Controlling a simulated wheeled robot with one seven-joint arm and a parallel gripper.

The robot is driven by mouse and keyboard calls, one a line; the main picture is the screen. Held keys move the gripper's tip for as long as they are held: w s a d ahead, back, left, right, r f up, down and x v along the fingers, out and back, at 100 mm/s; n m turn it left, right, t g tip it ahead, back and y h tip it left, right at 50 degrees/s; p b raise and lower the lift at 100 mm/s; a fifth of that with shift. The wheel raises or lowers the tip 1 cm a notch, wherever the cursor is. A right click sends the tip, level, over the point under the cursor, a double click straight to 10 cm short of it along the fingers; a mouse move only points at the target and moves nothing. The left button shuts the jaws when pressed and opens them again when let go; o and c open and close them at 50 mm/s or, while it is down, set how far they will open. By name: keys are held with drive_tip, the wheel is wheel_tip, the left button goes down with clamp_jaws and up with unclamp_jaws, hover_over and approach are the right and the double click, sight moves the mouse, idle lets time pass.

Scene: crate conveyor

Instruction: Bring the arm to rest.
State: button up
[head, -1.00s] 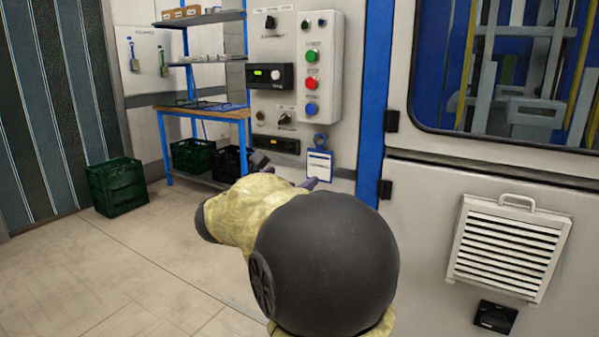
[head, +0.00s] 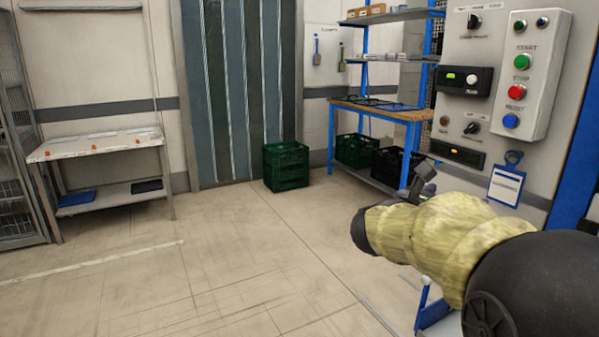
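My arm, in a yellowish sleeve with dark joints, reaches in from the lower right of the head view and is bent. The small dark part showing behind the sleeve looks like my gripper (head: 424,175). It appears in front of the blue-framed workbench and left of the control panel (head: 527,75). Most of it is hidden by the arm, so its fingers and anything between them cannot be made out.
Green crates (head: 286,167) are stacked by the dark strip curtain (head: 240,90). The workbench (head: 385,110) has crates beneath it. A low table (head: 98,146) stands left beside a wire cage (head: 15,150). The middle floor is clear.

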drive_tip(key=w+a+f+n+t+y, duration=0.25)
drive_tip(key=a+f+n+y, duration=0.4)
drive_tip(key=n, duration=0.75)
drive_tip(key=w+a+f+n+t+y, duration=0.25)
drive_tip(key=a+f+n+y, duration=0.45)
drive_tip(key=n, duration=0.6)
drive_tip(key=s+a+f+n+g+y, duration=0.1)
drive_tip(key=s+a+f+n+g, duration=0.3)
drive_tip(key=s+f+n, duration=0.55)
drive_tip(key=s+a+f+n+g+y, duration=0.2)
drive_tip(key=s+f+n+g, duration=0.4)
drive_tip(key=s+f+n, duration=0.35)
wheel_tip(320, 180, up, 34)
drive_tip(key=s+n+p, duration=0.1)
drive_tip(key=p, duration=3.2)
drive_tip(key=shift+s+r+n, duration=0.15)
drive_tip(key=shift+r+n, duration=0.1)
drive_tip(key=shift+n, duration=0.15)
drive_tip(key=shift+d, duration=0.1)
